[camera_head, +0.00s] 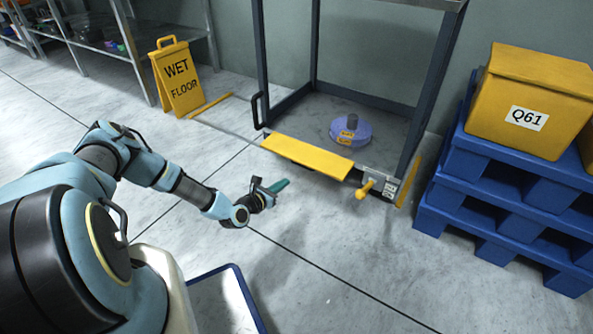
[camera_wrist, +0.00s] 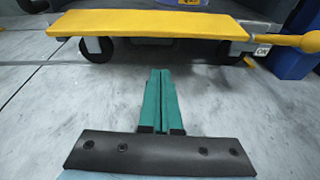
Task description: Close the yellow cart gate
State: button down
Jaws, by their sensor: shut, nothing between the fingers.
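The yellow cart gate (camera_head: 306,153) is a flat panel along the low front edge of the dark-framed cart (camera_head: 385,104). It looks folded down, roughly level. In the wrist view the gate (camera_wrist: 150,24) spans the top, with cart wheels under it. A yellow handle (camera_head: 364,189) sticks out at the gate's right end; it also shows in the wrist view (camera_wrist: 309,41). My gripper (camera_head: 281,185) is in front of the gate, apart from it and low over the floor. Its teal fingers (camera_wrist: 160,100) are together, with nothing between them.
A purple disc-shaped object (camera_head: 351,131) with yellow labels sits on the cart floor. Blue pallets (camera_head: 497,190) with a yellow Q61 box (camera_head: 530,100) stand at right. A wet floor sign (camera_head: 178,82) and shelves (camera_head: 100,45) are at left. Floor before the cart is clear.

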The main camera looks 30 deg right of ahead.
aim_at(306, 159)
jog(key=w+d+f+n+b, duration=0.1)
jog(key=w+d+f+b, duration=0.45)
jog(key=d, duration=0.25)
jog(key=shift+t+y, duration=0.4)
jog(key=shift+s+r+b, duration=0.2)
jog(key=shift+r+b, duration=0.05)
jog(key=shift+r, duration=1.05)
jog(key=shift+s+r+b, duration=0.2)
jog(key=shift+r, duration=1.1)
jog(key=shift+a+r, duration=0.1)
jog(key=shift+r+p, duration=0.25)
jog(key=shift+p, duration=0.55)
